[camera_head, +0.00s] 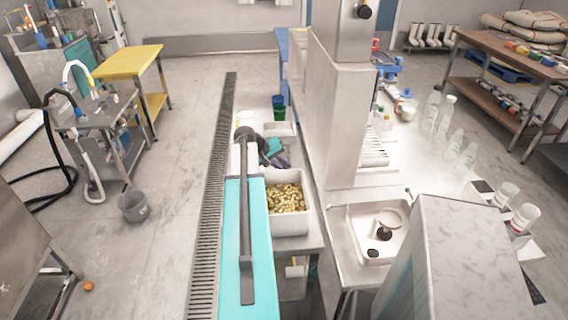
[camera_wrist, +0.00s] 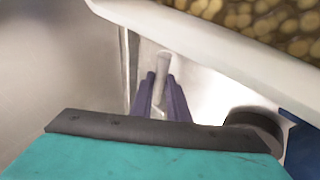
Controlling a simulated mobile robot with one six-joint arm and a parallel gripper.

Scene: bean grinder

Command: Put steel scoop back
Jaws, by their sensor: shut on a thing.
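In the wrist view, the purple fingers of my gripper (camera_wrist: 161,85) are closed around a slim pale grey piece, which looks like the handle of the steel scoop (camera_wrist: 163,62). The rest of the scoop is hidden or cannot be made out. A white bin of tan beans (camera_head: 287,198) stands on the bench in the head view. Its pale rim crosses the top right of the wrist view, with the beans (camera_wrist: 260,20) behind it. My gripper is beside this bin, outside its rim.
A smaller pale tray (camera_head: 280,129) and a green cup (camera_head: 279,108) stand behind the bin. A steel column (camera_head: 340,110) rises to the right. A grey bucket (camera_head: 133,206) stands on the floor.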

